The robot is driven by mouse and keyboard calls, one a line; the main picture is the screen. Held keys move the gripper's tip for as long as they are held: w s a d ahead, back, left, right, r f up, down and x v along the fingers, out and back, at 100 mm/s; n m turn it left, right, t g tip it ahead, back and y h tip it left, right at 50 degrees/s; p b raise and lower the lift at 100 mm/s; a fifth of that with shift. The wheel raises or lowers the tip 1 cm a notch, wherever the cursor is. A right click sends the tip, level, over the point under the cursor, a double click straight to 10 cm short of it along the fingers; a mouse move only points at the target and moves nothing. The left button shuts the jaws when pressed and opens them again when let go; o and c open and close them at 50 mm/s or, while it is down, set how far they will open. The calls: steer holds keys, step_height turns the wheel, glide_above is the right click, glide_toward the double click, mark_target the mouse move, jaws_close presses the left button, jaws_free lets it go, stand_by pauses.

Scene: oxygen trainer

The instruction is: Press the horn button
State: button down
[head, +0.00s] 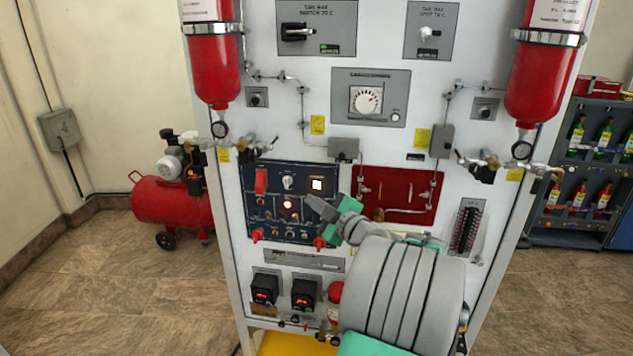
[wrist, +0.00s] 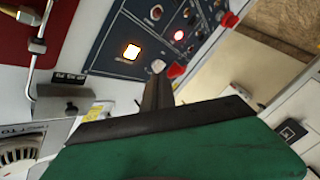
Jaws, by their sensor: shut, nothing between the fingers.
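The dark blue control panel (head: 290,240) is on the front of the white trainer board and fills the top of the wrist view (wrist: 112,62). It bears a lit square button (head: 317,184), also in the wrist view (wrist: 132,51), a lit red round button (head: 287,204), also in the wrist view (wrist: 178,35), and several small knobs and switches. Labels are too small to read, so I cannot tell which is the horn button. My gripper (head: 311,202) is shut and empty in front of the panel's right part. In the wrist view its fingertips (wrist: 157,78) are beside a small silver knob (wrist: 158,66).
Red handles (head: 320,242) stick out of the panel's lower edge. A red recessed panel with pipes (head: 400,190) is to its right. Red cylinders (head: 213,65) hang on both sides of the board. A red compressor (head: 170,200) stands on the floor at left.

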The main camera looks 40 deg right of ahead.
mark_target(317, 185)
steer(key=shift+w+d+b, duration=0.35)
steer(key=shift+w+d, duration=0.35)
steer(key=shift+d, duration=0.2)
steer(key=shift+w+d+b, duration=0.35)
steer(key=shift+w+d, duration=0.35)
steer(key=shift+d, duration=0.15)
steer(key=shift+w+d+f+b, duration=0.1)
steer(key=shift+d+f+b, duration=0.1)
steer(key=shift+b, duration=0.3)
stand_by(0.3)
steer(key=shift+w+d+r, duration=0.15)
steer(key=shift+r, duration=0.05)
steer(key=shift+w+d+b, duration=0.2)
steer(key=shift+d+b, duration=0.1)
steer(key=shift+b, duration=0.45)
stand_by(0.4)
stand_by(0.4)
steer(key=shift+s+a+b, duration=0.45)
steer(key=shift+a+b, duration=0.15)
steer(key=shift+b, duration=0.3)
